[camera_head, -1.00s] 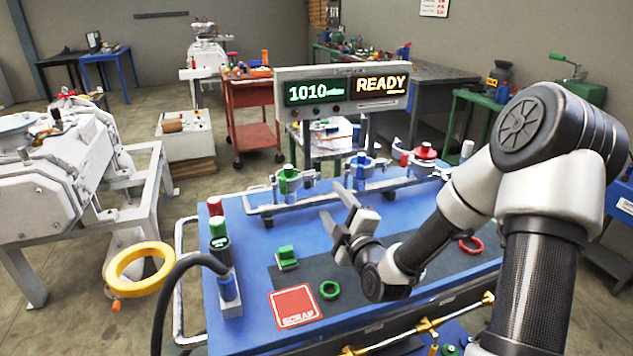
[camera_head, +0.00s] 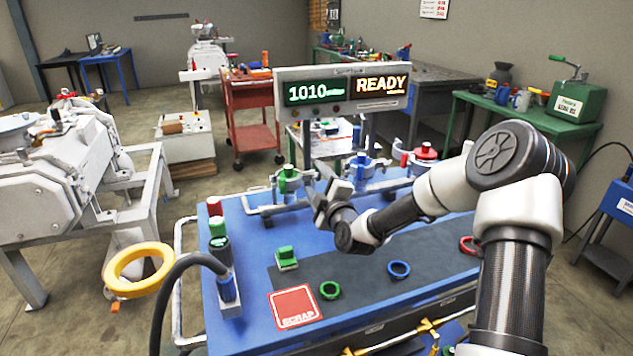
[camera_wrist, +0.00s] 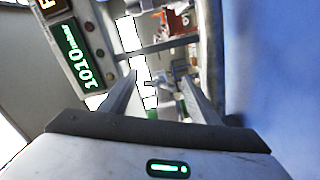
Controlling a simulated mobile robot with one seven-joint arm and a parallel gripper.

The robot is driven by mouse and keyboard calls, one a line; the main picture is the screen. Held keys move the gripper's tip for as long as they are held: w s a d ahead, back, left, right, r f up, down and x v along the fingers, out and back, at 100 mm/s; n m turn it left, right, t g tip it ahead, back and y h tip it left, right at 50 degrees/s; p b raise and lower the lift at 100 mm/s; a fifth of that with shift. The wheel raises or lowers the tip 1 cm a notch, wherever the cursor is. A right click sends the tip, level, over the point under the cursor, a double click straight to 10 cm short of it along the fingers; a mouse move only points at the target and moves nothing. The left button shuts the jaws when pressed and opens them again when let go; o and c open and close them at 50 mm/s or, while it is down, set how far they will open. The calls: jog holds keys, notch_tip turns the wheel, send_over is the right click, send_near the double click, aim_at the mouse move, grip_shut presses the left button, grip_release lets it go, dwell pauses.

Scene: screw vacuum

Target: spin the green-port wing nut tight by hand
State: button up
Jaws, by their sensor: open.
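The green port (camera_head: 287,178) stands at the left end of the port row on the far side of the blue bench. It has a green upright part and grey clamp pieces around it. The wing nut is too small to make out apart from these pieces. My gripper (camera_head: 323,190) is just right of the green port, open and empty, and looks apart from it. In the wrist view my gripper (camera_wrist: 158,92) shows both fingers spread with nothing held between them. I cannot tell the green port clearly there.
A blue port (camera_head: 361,167) and a red port (camera_head: 424,158) stand further right in the row. A display reading 1010 and READY (camera_head: 342,90) rises behind. Green (camera_head: 330,290) and blue (camera_head: 399,269) rings, a green block (camera_head: 286,257) and a red SCRAP square (camera_head: 295,306) lie nearer.

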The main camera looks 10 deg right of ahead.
jog(key=c, duration=1.1)
jog(key=shift+o, duration=0.2)
jog(key=f+b, duration=0.1)
jog(key=b, duration=0.2)
jog(key=shift+a+m+b, duration=0.15)
jog(key=shift+m+b, duration=0.15)
jog(key=shift+b, duration=0.05)
jog(key=shift+r+m+b, duration=0.3)
jog(key=shift+m+b, duration=0.1)
jog(key=shift+b, duration=0.55)
jog(key=shift+r, duration=0.1)
jog(key=o, duration=1.1)
jog(key=shift+d, duration=0.2)
jog(key=shift+c, duration=0.2)
jog(key=shift+r, duration=0.1)
jog(key=shift+s, duration=0.1)
jog(key=s+d+p, duration=0.1)
jog(key=s+d, duration=0.2)
jog(key=s, duration=1.4)
jog(key=shift+p, duration=0.35)
